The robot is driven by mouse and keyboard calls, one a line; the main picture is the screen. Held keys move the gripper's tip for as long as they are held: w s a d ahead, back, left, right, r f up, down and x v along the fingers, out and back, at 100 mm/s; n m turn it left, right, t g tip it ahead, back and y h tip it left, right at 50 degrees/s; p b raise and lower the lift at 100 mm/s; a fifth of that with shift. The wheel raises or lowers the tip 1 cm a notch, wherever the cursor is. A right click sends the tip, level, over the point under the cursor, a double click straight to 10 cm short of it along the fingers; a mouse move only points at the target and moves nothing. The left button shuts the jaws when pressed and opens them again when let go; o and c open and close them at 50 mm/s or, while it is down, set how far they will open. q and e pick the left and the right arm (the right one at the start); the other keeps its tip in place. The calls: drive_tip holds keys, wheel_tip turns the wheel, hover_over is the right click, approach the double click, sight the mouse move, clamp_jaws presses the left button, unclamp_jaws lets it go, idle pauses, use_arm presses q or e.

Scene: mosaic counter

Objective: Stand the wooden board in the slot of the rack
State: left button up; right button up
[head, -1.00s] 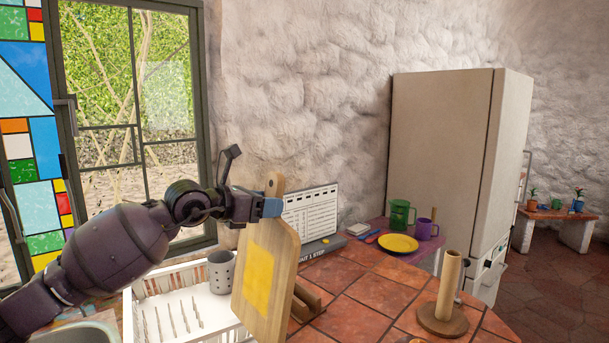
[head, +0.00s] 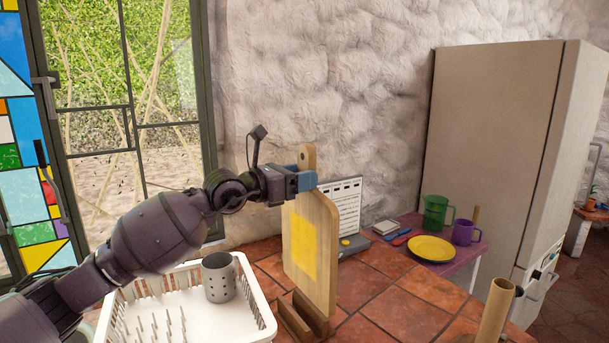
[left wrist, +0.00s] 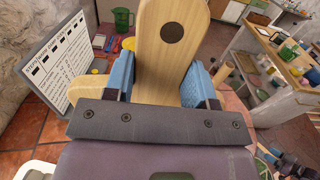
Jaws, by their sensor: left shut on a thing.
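The wooden board (head: 322,250) hangs upright from my left gripper (head: 305,181), which is shut on its narrow handle near the top. The board has a yellow patch on its face and a hole in the handle. The left wrist view shows the handle (left wrist: 170,55) between the two blue fingers of the left gripper (left wrist: 155,82). The brown wooden rack (head: 303,318) stands on the counter directly below the board's lower edge. The board hides part of the rack, and I cannot tell whether its lower edge is inside the slot.
A white dish basket (head: 262,312) with a grey perforated cup (head: 219,277) stands left of the rack. A printed panel (head: 347,207) is behind the board. A yellow plate (head: 432,248), green pitcher (head: 436,212) and purple mug (head: 466,232) sit at the right. A wooden post (head: 495,310) rises at front right.

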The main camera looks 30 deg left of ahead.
sight(303, 198)
use_arm(q)
wheel_tip(303, 198, down, 4)
drive_tip(key=shift+f+b, duration=0.1)
drive_tip(key=shift+b, duration=1.1)
drive_tip(key=shift+s+f, duration=0.1)
drive_tip(key=shift+f, duration=0.1)
drive_tip(key=shift+f, duration=0.1)
idle(0.4)
